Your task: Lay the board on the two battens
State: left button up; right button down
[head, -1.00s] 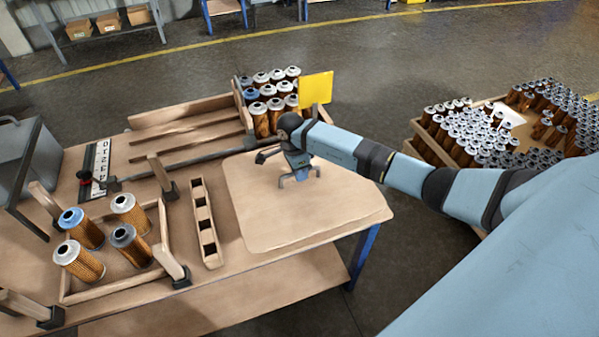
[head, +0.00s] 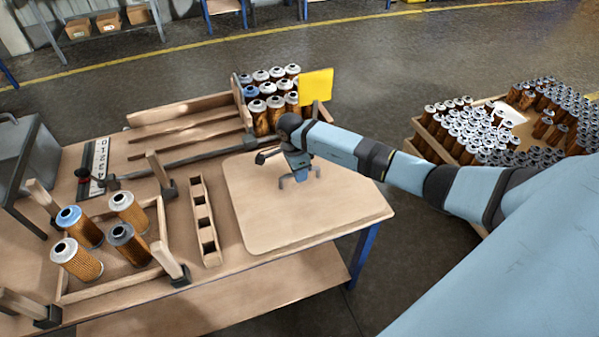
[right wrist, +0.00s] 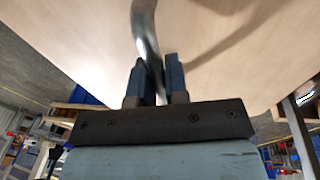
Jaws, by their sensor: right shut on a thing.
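The board (head: 340,205) is a pale wooden panel with rounded corners. It lies flat at the right end of the workbench in the head view; I cannot tell if it is slightly raised. My right gripper (head: 299,175) is over its far half. In the right wrist view, my fingers (right wrist: 157,82) are shut on the board's curved metal handle (right wrist: 145,32), with the board's pale face (right wrist: 80,45) behind. Two thin wooden strips, seemingly the battens (head: 190,126) (head: 190,142), lie parallel at the bench's back left, apart from the board. My left gripper is out of view.
A slotted wooden block (head: 203,220) stands just left of the board. A wooden frame (head: 110,285) with several filter cartridges is at front left. More cartridges (head: 265,118) and a yellow card (head: 316,84) stand behind the board. A rod (head: 190,157) crosses before the strips.

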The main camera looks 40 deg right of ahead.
jog(key=shift+f+b, duration=0.7)
jog(key=shift+f, duration=0.15)
jog(key=c, duration=1.1)
grip_release()
jog(key=shift+o, duration=0.2)
jog(key=shift+f, duration=0.1)
notch_tip(320, 180, up, 14)
jog(key=w, duration=0.2)
jog(key=shift+a+b, duration=0.4)
jog(key=shift+b, duration=0.05)
jog(key=shift+f, duration=0.1)
